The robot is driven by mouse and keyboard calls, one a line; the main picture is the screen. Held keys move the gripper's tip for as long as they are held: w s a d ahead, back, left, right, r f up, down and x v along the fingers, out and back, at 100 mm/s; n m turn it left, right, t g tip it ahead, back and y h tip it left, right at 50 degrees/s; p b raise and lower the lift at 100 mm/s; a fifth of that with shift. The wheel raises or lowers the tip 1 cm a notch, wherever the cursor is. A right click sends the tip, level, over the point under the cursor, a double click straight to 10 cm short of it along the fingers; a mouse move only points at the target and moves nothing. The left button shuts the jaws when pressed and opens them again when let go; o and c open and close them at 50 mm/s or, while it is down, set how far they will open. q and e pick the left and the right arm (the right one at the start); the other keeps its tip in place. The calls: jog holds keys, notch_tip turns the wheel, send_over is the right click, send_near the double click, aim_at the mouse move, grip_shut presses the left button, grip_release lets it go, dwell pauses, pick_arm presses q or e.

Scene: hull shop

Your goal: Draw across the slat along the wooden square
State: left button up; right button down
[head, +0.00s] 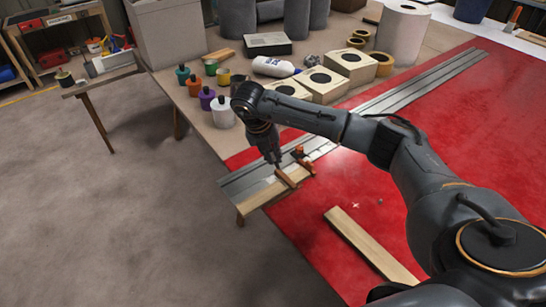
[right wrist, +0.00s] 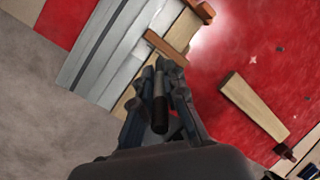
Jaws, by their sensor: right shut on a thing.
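The pale wooden slat (head: 258,198) lies along the metal guide rail at the near left corner of the red table, its end at the table edge. It also shows in the right wrist view (right wrist: 184,30). The brown wooden square (head: 286,178) lies across the slat; it shows in the right wrist view too (right wrist: 164,46). My right gripper (head: 275,160) is just above the slat beside the square, shut on a dark pen-like marker (right wrist: 160,102). The marker's tip is hidden, so I cannot tell whether it touches the slat. My left gripper is out of view.
A long metal rail (head: 420,80) runs back across the red table. A loose wooden board (head: 368,244) lies on the red surface to the right. White boxes (head: 348,66), tape rolls and paint bottles (head: 222,112) stand behind. The red middle is mostly clear.

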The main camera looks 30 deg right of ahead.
jog(key=shift+r+p, duration=2.55)
jog(key=shift+r, duration=1.65)
jog(key=shift+f, duration=0.1)
